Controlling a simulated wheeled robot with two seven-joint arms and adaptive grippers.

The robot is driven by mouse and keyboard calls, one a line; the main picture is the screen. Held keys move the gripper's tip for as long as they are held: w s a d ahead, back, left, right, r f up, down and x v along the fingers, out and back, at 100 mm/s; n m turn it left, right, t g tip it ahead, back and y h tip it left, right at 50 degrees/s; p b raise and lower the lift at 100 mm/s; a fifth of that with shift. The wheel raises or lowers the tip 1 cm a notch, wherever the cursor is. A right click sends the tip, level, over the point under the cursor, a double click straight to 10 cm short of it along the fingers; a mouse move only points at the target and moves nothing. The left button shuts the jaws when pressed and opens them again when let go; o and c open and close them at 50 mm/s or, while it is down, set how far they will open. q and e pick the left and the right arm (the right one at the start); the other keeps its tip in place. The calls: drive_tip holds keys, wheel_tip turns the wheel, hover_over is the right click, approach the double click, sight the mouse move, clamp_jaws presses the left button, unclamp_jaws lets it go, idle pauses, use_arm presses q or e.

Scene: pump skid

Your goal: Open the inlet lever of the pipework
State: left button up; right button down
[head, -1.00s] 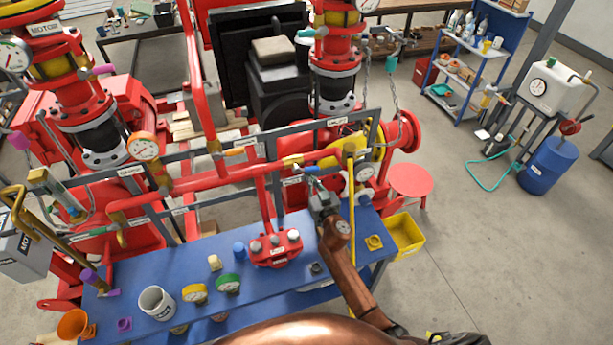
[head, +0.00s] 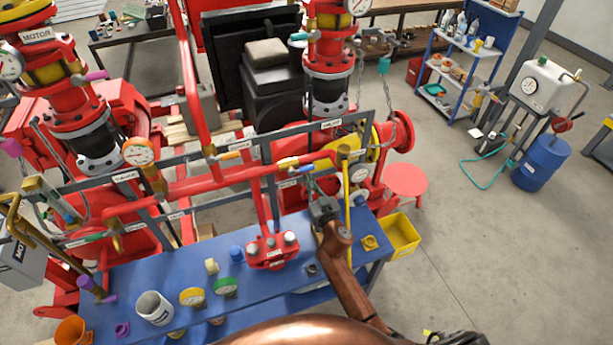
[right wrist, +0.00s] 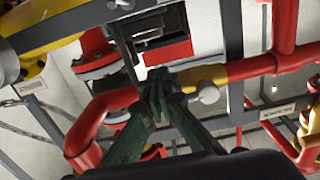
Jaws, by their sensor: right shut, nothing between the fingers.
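The red pipework (head: 215,180) runs across the skid behind the blue bench. It carries small valves with coloured levers. A blue-handled lever (head: 306,169) sits just beyond my right gripper, with a yellow valve body close by. The tags are too small to read, so I cannot tell which is the inlet lever. My right gripper (head: 311,184) is shut and empty. In the right wrist view its fingertips (right wrist: 157,84) meet in front of a yellow valve body (right wrist: 208,76). My left gripper is not in view.
The blue bench (head: 190,262) holds a red block (head: 272,250), a white mug (head: 154,308) and several gauges. A grey frame rail (head: 250,140) crosses the pipework. A yellow upright (head: 347,195) stands close right of my right gripper. Open floor lies to the right.

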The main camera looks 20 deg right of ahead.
drive_tip(key=s+p, duration=0.1)
drive_tip(key=s, duration=0.6)
drive_tip(key=shift+d+p, duration=0.15)
drive_tip(key=shift+p, duration=0.2)
drive_tip(key=shift+s+d, duration=0.1)
